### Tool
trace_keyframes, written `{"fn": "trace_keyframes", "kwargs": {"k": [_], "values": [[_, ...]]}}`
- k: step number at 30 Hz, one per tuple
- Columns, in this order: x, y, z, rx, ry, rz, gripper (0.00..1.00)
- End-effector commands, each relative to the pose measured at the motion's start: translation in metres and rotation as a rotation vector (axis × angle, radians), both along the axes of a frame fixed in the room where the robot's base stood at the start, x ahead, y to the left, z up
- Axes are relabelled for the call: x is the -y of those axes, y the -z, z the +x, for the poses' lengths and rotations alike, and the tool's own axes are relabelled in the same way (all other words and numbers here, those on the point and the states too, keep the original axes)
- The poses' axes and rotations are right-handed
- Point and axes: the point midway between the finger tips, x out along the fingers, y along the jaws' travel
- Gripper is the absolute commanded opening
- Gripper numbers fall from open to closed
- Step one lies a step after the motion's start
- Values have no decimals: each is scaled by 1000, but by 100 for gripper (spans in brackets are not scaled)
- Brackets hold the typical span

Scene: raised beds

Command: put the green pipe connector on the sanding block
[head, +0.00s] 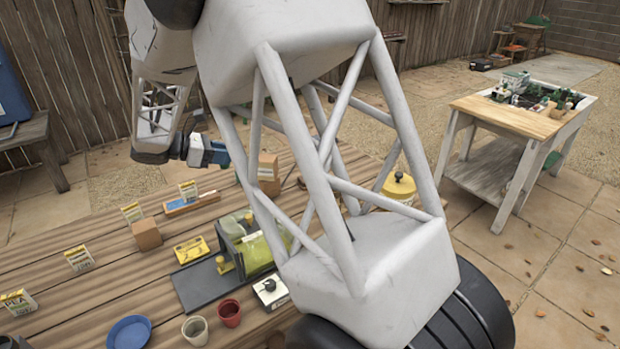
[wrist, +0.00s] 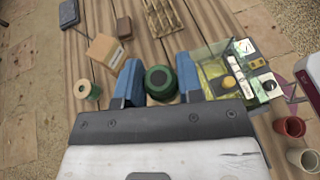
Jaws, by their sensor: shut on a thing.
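My gripper (wrist: 160,84) has its two blue fingers closed on a round, dark green piece with a black centre, the green pipe connector (wrist: 160,81). A small brown block (wrist: 124,27), probably the sanding block, lies beyond the fingers, up and left in the wrist view. It is apart from the connector. In the head view I cannot pick it out for certain behind my arm link.
A cardboard box (wrist: 104,48) stands close to the brown block, with a spool (wrist: 88,90) nearer. A slatted wooden piece (wrist: 163,17) lies ahead. A clear yellow-green case (wrist: 217,70) is beside the right finger. Red (head: 229,312) and tan (head: 195,330) pots stand at the near side.

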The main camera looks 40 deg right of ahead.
Motion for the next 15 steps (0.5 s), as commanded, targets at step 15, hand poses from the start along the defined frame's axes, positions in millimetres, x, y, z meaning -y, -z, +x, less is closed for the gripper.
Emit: {"fn": "trace_keyframes", "kwargs": {"k": [15], "values": [[47, 52, -57, -3, 708, 0, 12]]}}
